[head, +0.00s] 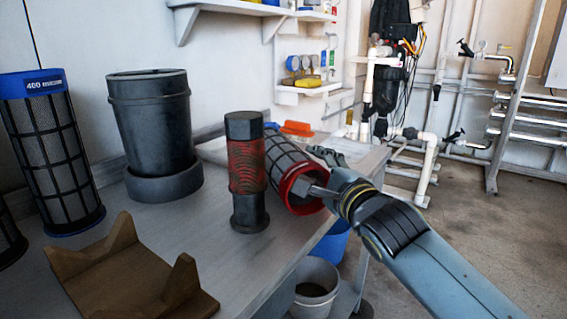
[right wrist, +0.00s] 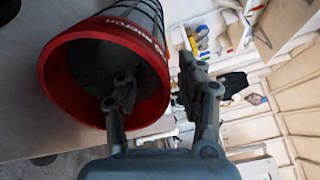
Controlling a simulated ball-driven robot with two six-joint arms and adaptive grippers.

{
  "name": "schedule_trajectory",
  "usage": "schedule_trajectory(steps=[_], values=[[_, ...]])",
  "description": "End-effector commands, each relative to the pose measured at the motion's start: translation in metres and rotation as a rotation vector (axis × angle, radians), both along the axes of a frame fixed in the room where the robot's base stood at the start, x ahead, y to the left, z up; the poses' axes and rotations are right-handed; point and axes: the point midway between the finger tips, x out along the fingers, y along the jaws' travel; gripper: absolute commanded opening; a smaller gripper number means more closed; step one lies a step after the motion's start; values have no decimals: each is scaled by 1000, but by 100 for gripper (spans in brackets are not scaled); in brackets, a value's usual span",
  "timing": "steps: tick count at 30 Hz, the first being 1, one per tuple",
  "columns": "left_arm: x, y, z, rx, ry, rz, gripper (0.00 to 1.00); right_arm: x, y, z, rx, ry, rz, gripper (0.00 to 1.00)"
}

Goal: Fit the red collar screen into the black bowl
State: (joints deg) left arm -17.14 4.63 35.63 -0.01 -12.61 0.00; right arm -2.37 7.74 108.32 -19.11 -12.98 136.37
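The red collar screen (head: 283,152) is a dark mesh cylinder lying on the bench, its red collar (head: 292,196) facing me near the bench's front edge. The collar also fills the left of the right wrist view (right wrist: 60,93). My right gripper (head: 318,172) is at the collar. In the right wrist view its fingers (right wrist: 155,92) are spread, one inside the collar mouth and one outside, with a gap showing beside the wall. The black bowl (head: 150,125), a tall tapered vessel, stands upright in a dark round base at the back left. My left gripper is not in view.
A black cylinder with a red mesh middle (head: 246,170) stands between the bowl and the screen, partly hiding the screen. A blue-collared screen (head: 45,150) stands at left. A wooden cradle (head: 125,270) is in front. A grey bucket (head: 314,285) sits below the bench edge.

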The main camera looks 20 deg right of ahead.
Motion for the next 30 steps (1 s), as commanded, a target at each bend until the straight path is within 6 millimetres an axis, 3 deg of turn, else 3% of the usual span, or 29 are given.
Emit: schedule_trajectory(steps=[7,16,25,30], values=[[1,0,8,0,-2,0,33,39,-1,1,0,-1,0,39],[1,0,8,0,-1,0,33,45,-1,-1,0,0,1,39],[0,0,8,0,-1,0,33,45,-1,-1,0,1,0,1],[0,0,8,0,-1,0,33,45,-1,-2,0,4,0,0]])
